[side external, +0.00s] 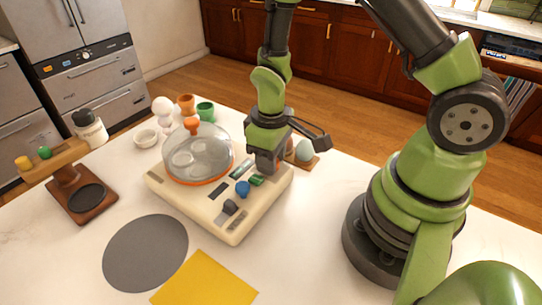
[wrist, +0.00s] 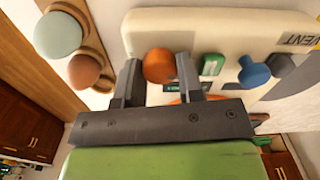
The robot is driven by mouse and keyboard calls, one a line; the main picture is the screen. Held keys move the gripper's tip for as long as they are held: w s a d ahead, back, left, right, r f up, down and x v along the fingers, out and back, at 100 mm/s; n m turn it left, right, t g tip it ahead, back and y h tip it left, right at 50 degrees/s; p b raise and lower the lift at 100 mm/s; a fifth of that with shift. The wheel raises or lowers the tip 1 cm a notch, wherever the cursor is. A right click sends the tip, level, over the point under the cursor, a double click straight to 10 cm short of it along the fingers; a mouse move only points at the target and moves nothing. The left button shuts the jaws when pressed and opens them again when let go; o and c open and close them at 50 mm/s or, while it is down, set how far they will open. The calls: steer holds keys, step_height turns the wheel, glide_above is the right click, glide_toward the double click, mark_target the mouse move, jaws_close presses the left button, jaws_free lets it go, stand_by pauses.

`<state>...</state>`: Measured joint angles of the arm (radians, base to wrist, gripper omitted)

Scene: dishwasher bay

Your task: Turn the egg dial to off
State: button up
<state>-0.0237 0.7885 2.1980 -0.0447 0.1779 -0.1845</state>
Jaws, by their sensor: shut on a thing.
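A cream egg cooker (side external: 205,213) with a clear lid (side external: 200,155) stands on the white counter. My gripper (wrist: 159,67) is shut on an orange dial (wrist: 157,64) on its panel, one finger on each side. In the side external view my gripper (side external: 265,168) hides that dial. A green control (wrist: 212,65), a blue knob (wrist: 253,73) and a dark grey knob (wrist: 282,68) sit along the same panel. The word VENT is readable near the grey knob. The dial's setting marks cannot be read.
A wooden holder (wrist: 91,45) with round pieces stands close to my gripper. A grey round mat (side external: 145,252) and a yellow sheet (side external: 205,282) lie in front. A wooden stand (side external: 70,205) is left; small cups (side external: 205,111) are behind.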

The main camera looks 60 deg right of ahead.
steer(key=shift+n, duration=1.2)
steer(key=shift+s, duration=0.1)
steer(key=o, duration=0.6)
steer(key=shift+o, duration=0.2)
step_height(320, 180, up, 10)
